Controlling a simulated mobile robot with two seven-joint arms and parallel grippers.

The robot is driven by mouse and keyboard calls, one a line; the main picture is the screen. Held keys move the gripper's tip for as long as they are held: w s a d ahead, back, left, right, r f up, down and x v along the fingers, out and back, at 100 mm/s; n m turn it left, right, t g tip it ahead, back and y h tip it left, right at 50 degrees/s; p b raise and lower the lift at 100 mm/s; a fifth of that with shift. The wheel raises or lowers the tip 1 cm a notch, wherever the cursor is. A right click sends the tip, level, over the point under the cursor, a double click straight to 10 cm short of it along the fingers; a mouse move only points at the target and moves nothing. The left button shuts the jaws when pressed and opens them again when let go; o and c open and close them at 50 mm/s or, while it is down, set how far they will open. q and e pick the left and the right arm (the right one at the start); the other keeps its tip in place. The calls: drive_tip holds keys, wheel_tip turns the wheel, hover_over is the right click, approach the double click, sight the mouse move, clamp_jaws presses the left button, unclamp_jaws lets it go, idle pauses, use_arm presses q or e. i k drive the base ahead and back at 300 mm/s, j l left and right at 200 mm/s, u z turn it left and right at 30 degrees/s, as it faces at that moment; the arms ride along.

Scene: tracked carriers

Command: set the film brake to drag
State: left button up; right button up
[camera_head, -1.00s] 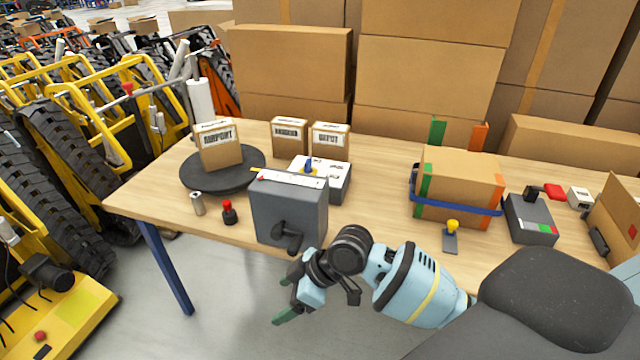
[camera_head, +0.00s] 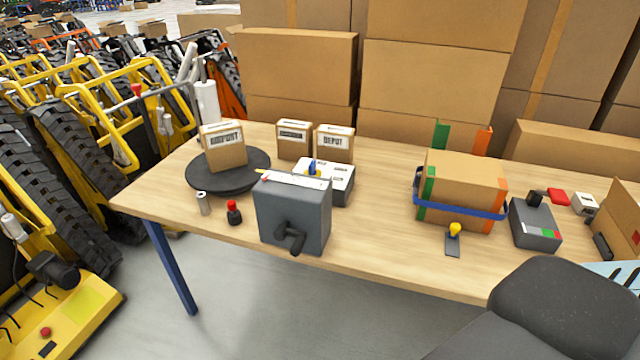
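No part is clearly labelled as the film brake. A white roll (camera_head: 207,101) stands upright behind the black turntable (camera_head: 205,183), which carries a labelled carton (camera_head: 223,146). A black piece with a red knob (camera_head: 234,211) stands in front of the turntable, beside a small grey cylinder (camera_head: 203,203). A grey box (camera_head: 292,205) has a black crank on its front and a white strip with a red mark on top. Behind it is a white unit (camera_head: 341,182) with a blue and yellow lever. A yellow-knobbed lever (camera_head: 454,237) sits near the front edge. Neither gripper is in view.
A carton with a blue strap (camera_head: 462,190) stands right of centre. A grey device (camera_head: 533,222) and an open carton (camera_head: 622,212) are further right. Two small labelled cartons (camera_head: 294,139) stand behind. Free tabletop (camera_head: 375,215) lies in the middle. Yellow tracked carriers fill the left.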

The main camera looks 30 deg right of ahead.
sight(312, 167)
drive_tip(key=i+j+z, duration=0.1)
drive_tip(key=i, duration=1.3)
drive_tip(key=z, duration=1.5)
